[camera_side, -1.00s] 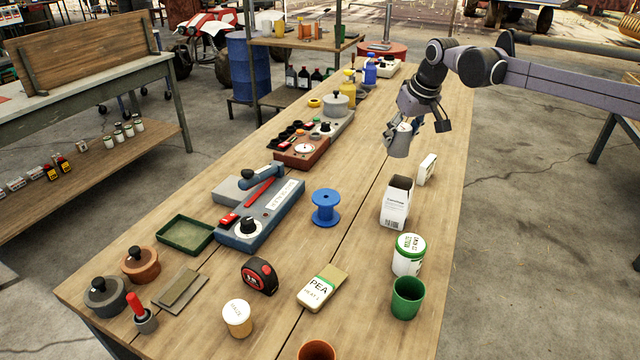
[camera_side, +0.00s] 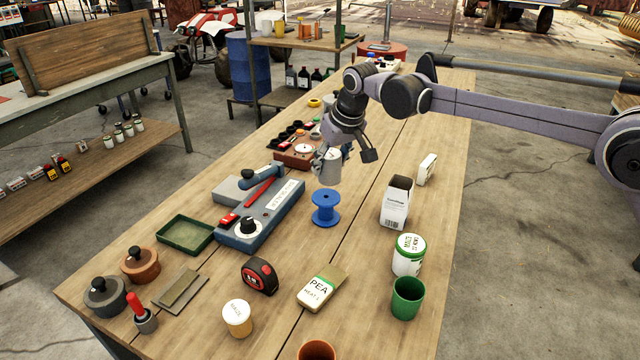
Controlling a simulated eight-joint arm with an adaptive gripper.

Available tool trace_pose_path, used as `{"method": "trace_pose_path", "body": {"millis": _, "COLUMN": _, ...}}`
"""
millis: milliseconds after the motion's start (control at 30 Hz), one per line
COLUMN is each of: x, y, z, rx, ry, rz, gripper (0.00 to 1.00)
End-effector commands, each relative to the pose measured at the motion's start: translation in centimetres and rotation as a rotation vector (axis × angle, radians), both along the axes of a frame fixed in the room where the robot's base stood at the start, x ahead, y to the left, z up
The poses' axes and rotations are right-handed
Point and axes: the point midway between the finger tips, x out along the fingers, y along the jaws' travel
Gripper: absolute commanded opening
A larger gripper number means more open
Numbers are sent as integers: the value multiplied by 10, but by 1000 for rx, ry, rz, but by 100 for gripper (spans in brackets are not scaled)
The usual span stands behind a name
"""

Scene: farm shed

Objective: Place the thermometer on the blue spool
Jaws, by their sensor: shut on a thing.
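My gripper (camera_side: 345,155) is shut on a small grey, slightly tapered piece with a pale face on top, which I take to be the thermometer (camera_side: 328,168). The fingers partly hide it. It looks roughly upright. The blue spool (camera_side: 325,209) stands upright on the wooden table, its top flange free. The thermometer hangs over the spool in the picture, with a small gap between its lower end and the spool's top. The exact depth between them cannot be told from this one view.
Right are a white carton (camera_side: 396,203), a white box (camera_side: 427,168), a green-lidded jar (camera_side: 409,256) and a green cup (camera_side: 407,298). In front are a PEA packet (camera_side: 320,290) and a tape measure (camera_side: 259,276).

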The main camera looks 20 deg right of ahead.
Motion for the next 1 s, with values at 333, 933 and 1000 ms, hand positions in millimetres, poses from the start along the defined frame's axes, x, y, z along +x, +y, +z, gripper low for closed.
{"method": "trace_pose_path", "body": {"millis": 333, "x": 2, "y": 8, "z": -31, "rx": -1, "ry": 0, "rz": 0, "gripper": 15}}
{"method": "trace_pose_path", "body": {"millis": 933, "x": 2, "y": 7, "z": -48, "rx": -1, "ry": 0, "rz": 0, "gripper": 61}}
{"method": "trace_pose_path", "body": {"millis": 1000, "x": 2, "y": 7, "z": -48, "rx": -1, "ry": 0, "rz": 0, "gripper": 72}}
